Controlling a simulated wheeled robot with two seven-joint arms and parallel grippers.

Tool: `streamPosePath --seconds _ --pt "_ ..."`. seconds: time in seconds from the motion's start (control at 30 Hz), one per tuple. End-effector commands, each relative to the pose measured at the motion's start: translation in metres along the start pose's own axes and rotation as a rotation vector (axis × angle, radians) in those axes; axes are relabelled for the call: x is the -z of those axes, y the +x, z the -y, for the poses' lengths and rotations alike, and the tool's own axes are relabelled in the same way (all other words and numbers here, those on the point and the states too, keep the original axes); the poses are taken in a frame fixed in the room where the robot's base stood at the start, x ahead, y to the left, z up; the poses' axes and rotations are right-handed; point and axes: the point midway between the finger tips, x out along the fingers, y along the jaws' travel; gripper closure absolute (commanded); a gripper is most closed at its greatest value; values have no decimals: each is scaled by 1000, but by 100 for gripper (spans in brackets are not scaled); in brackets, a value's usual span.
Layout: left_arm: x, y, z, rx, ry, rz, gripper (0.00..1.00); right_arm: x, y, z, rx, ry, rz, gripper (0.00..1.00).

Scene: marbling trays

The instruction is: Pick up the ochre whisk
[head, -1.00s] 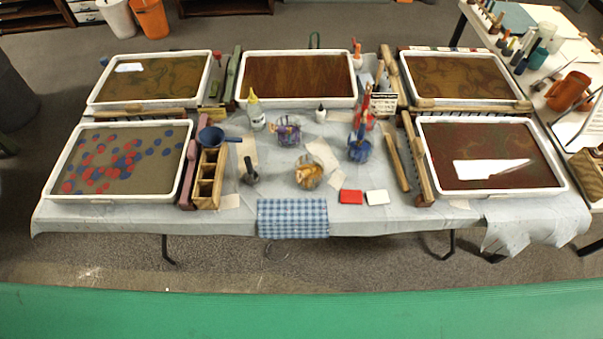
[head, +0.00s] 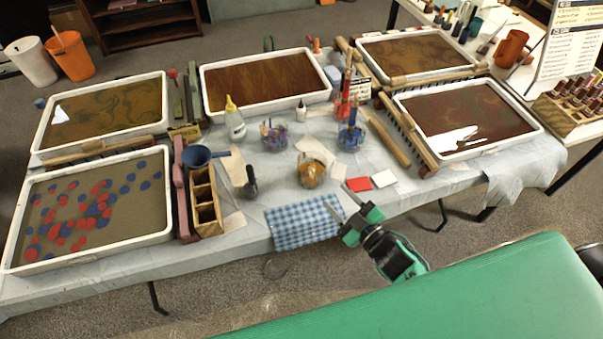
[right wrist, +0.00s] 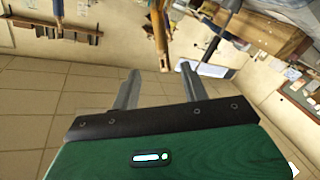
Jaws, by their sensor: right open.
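A clear jar (head: 311,175) with ochre-coloured contents stands near the front middle of the table in the head view. The ochre whisk seems to be in it, but its shape is too small to make out. My right gripper (head: 341,204) is open and empty, in front of the table's front edge by the blue checked cloth. It is nearer to me than the jar and a little to its right, apart from it. In the right wrist view the open fingers (right wrist: 159,74) have nothing between them. My left gripper is not in view.
A jar with purple contents (head: 275,136) and a jar with blue ones (head: 350,137) stand behind. A red block (head: 358,184) and a white block (head: 384,178) lie right of the ochre jar. A dark upright tool (head: 250,184) and a wooden divided box (head: 205,200) are left.

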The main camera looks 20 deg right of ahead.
Motion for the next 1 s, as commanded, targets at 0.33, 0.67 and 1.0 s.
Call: streamPosePath --seconds 0.33,0.67,1.0 --pt "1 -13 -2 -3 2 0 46 5 49 -3 -3 -3 -8 55" --pt "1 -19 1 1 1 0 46 3 84 -1 -1 -2 -5 55" --pt "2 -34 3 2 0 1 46 1 119 4 -1 1 -4 55"
